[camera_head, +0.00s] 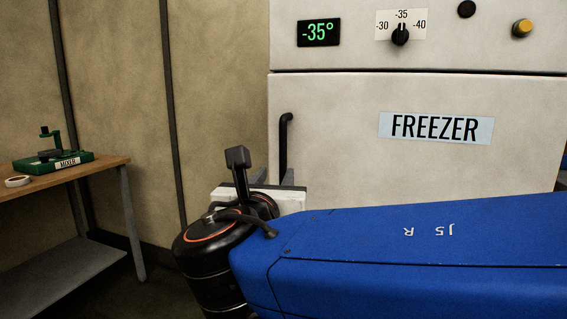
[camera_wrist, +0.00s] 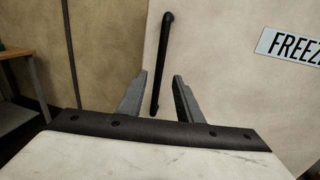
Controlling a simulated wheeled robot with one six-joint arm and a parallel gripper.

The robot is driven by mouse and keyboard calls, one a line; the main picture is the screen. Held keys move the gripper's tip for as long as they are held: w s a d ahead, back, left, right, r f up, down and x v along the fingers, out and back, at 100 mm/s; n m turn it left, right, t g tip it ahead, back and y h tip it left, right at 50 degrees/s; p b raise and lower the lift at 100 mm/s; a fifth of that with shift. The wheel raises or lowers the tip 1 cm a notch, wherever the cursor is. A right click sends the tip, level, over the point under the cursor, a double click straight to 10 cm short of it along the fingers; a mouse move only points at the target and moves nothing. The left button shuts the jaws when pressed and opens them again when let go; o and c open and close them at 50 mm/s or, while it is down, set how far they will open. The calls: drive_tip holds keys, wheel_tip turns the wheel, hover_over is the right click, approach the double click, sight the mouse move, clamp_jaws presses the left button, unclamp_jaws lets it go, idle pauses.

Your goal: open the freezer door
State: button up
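The freezer door (camera_head: 430,165) is a pale panel with a "FREEZER" label, and it looks shut. Its black vertical bar handle (camera_head: 284,140) is at the door's left edge. In the wrist view the handle (camera_wrist: 162,60) runs slightly tilted, its lower end showing in the gap between my fingertips. My gripper (camera_wrist: 158,85) is open, with one grey finger on each side of the handle's lower end. I cannot tell whether the handle is within the fingers' depth or beyond them. In the head view my arm hides most of the gripper and the handle's lower end.
A dial (camera_head: 400,36), a display (camera_head: 319,32) reading -35° and a yellow knob (camera_head: 522,28) sit above the door. A wooden table (camera_head: 95,172) with a green mixer (camera_head: 52,160) stands at the left. Floor shows between table and freezer.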

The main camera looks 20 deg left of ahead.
sight(282, 163)
drive_tip(key=x, duration=1.1)
drive_tip(key=shift+w+f, duration=0.1)
clamp_jaws()
